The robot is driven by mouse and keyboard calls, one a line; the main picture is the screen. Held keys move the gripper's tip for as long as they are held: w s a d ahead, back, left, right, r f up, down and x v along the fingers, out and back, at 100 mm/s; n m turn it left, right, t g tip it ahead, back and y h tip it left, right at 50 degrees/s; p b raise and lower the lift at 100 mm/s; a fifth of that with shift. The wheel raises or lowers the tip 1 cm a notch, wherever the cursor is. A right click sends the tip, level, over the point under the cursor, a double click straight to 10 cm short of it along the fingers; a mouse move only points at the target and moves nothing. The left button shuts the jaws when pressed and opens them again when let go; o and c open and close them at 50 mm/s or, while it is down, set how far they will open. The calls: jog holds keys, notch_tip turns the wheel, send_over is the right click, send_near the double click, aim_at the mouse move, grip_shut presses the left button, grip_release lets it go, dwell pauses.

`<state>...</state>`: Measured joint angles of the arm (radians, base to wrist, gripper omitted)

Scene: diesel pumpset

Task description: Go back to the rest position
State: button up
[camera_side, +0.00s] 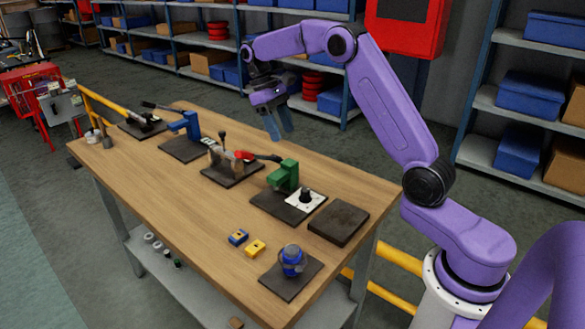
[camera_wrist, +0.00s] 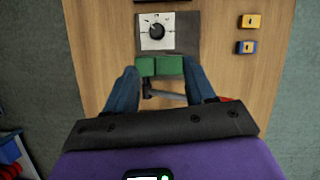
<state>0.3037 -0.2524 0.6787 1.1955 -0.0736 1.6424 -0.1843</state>
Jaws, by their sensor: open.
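My gripper (camera_side: 279,124) hangs in the air above the far side of the wooden table (camera_side: 165,190) in the side view. Its blue fingers point down and stand apart with nothing held between them. In the wrist view my gripper (camera_wrist: 163,92) shows two blue fingers spread wide. Beyond them is the green block device (camera_wrist: 158,66), seen from above. In the side view the green device (camera_side: 286,176) stands upright on a dark plate, below the gripper and apart from it. A white plate with a black knob (camera_side: 306,196) lies beside it.
A small blue block (camera_side: 238,237) and a yellow block (camera_side: 256,248) lie near a blue round part (camera_side: 292,260) on a dark plate. A bare dark plate (camera_side: 338,222) is at the right edge. Several lever devices stand farther left. Shelves and a red cabinet (camera_side: 405,25) stand behind.

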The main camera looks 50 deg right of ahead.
jog(key=s+a+r+n+t, duration=0.25)
jog(key=s+a+n, duration=0.25)
jog(key=s+a, duration=0.9)
jog(key=s+f+n+t, duration=0.1)
jog(key=s+f+n, duration=0.1)
jog(key=s, duration=0.9)
jog(key=s+d+f+n+t+y, duration=0.1)
jog(key=s+n, duration=0.3)
jog(key=s, duration=0.7)
jog(key=shift+f, duration=0.75)
